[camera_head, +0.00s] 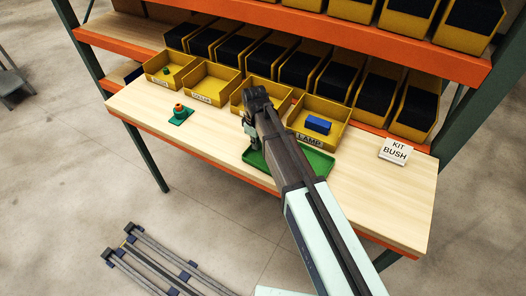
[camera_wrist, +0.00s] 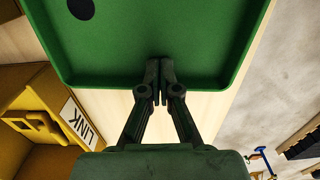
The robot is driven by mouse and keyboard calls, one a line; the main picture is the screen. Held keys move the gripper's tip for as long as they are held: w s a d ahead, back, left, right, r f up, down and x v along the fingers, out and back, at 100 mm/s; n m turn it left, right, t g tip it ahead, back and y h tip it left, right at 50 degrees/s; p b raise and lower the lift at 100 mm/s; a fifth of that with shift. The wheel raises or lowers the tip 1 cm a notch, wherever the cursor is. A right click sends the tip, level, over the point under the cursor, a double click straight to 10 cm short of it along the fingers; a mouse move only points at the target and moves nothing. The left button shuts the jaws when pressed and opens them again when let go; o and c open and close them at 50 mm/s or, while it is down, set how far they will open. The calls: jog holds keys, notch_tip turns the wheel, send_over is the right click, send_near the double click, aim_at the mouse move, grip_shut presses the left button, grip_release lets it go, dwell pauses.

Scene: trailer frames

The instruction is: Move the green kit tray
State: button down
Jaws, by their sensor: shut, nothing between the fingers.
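The green kit tray (camera_head: 318,163) lies on the wooden bench near its front edge, partly hidden behind my arm. In the wrist view the tray (camera_wrist: 110,55) fills the top, with a flat floor, a low raised rim and a dark round spot at its upper left. My gripper (camera_head: 253,146) is over the tray's left part in the head view. In the wrist view my gripper (camera_wrist: 160,66) is shut and empty, its fingertips overlapping the tray's near rim. I cannot tell whether they touch it.
Yellow bins stand along the bench's back; the LAMP bin (camera_head: 327,118) holds a blue block (camera_head: 318,124). A LINK bin (camera_wrist: 35,120) is close at left in the wrist view.

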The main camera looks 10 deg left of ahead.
aim_at(216, 132)
jog(key=w+a, duration=0.2)
jog(key=a, duration=0.4)
jog(key=w+a+b, duration=0.1)
jog(key=w+a, duration=0.1)
jog(key=a, duration=0.4)
jog(key=w+a+b, duration=0.1)
jog(key=w+a, duration=0.1)
jog(key=a, duration=0.4)
jog(key=shift+w, duration=0.15)
jog(key=shift+d, duration=0.1)
